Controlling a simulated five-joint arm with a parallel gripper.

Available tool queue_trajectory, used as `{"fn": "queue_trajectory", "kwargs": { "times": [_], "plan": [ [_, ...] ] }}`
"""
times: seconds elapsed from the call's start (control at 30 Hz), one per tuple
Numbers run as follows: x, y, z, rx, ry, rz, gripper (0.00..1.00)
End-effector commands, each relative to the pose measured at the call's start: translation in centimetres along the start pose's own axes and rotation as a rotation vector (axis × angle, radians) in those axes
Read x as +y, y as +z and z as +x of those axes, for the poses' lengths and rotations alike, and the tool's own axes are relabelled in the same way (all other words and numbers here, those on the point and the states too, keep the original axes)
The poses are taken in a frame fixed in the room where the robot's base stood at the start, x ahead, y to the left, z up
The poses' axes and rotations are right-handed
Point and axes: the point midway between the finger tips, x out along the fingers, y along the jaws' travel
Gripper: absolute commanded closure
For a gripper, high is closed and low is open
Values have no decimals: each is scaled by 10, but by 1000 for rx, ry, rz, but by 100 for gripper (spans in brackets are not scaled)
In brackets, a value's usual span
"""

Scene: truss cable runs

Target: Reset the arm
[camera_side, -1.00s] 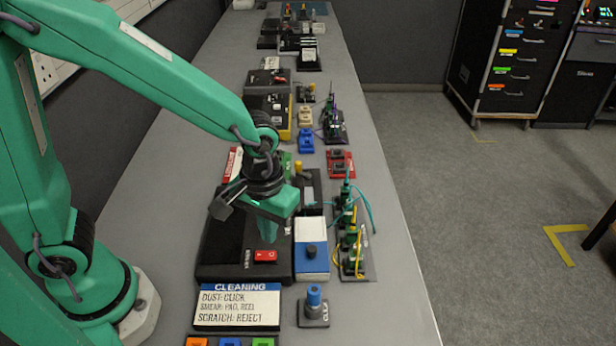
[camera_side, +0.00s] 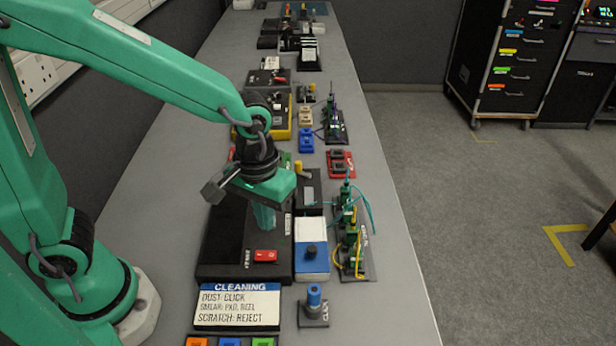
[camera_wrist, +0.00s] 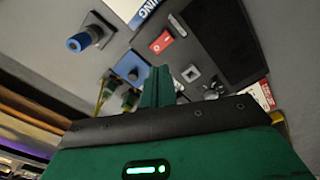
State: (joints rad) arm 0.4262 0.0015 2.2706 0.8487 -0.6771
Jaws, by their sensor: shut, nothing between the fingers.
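My gripper (camera_side: 264,217) is green and points down in the side view. It hangs above the black box (camera_side: 222,240) with the red rocker switch (camera_side: 265,255). In the wrist view my gripper's fingers (camera_wrist: 158,84) are together with nothing between them. The red switch also shows in the wrist view (camera_wrist: 161,42), beyond the fingertips. The fingers look apart from the box and its parts.
A blue-and-white box (camera_side: 312,262) with a black knob stands right of the black box. A cable rack (camera_side: 357,262) with green connectors lies further right. A cleaning sign (camera_side: 237,307) and a blue-capped cylinder (camera_side: 314,297) are in front. The table's right strip is clear.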

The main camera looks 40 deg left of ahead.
Motion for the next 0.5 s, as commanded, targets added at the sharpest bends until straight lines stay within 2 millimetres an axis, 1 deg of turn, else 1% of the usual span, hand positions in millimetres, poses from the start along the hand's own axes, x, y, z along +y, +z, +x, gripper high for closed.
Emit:
{"fn": "queue_trajectory", "kwargs": {
  "times": [0.17,0.5],
  "plan": [
    [-17,-4,-20,47,32,23,100],
    [-65,-4,-68,197,86,104,100]
  ]
}}
